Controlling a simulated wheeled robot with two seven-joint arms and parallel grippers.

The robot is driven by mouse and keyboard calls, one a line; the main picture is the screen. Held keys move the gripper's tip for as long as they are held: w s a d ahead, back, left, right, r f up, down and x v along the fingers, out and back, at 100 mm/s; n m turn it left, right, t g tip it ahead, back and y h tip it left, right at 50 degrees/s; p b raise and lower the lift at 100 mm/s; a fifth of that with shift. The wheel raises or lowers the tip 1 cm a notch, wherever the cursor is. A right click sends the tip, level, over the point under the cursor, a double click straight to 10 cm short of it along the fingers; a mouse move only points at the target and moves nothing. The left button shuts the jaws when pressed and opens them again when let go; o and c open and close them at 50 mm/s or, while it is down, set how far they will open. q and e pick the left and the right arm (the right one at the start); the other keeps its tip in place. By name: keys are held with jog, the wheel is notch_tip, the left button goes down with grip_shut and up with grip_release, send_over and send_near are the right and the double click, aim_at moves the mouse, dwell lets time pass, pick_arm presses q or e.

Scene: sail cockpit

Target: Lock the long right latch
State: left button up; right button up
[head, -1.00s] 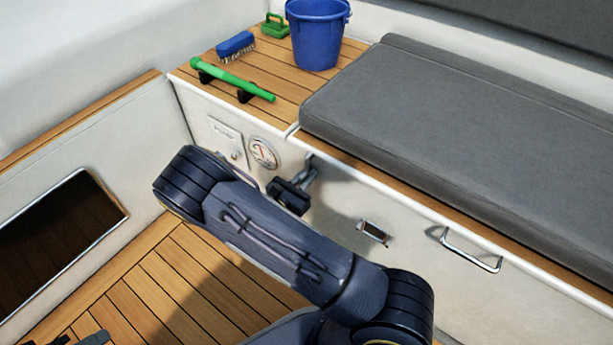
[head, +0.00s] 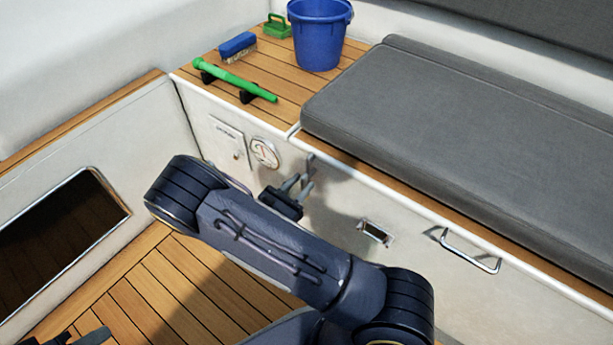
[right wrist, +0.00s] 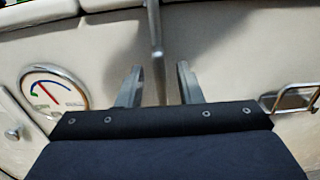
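The long right latch is a slim metal bar (right wrist: 155,40) on the white locker front. In the right wrist view it stands upright between my right gripper's (right wrist: 158,82) two grey fingers, with gaps on both sides. In the head view the latch (head: 310,161) shows just below the seat edge, just beyond the fingertips of my right gripper (head: 299,181). That gripper is open and holds nothing. Its dark body hides the latch's lower part in the wrist view. Dark parts of what looks like my left gripper (head: 90,337) show at the bottom left, mostly cut off.
A round gauge (head: 264,152) and a small panel (head: 228,142) lie left of the latch. A recessed catch (head: 376,233) and a metal handle (head: 470,250) are to the right. A blue bucket (head: 318,35), brush (head: 238,46) and green bar (head: 235,80) stand on the wooden top.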

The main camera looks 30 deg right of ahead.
aim_at(301, 185)
jog(key=v, duration=0.4)
jog(key=shift+s+a+p, duration=0.1)
jog(key=shift+a+p, duration=0.05)
jog(key=shift+p, duration=0.2)
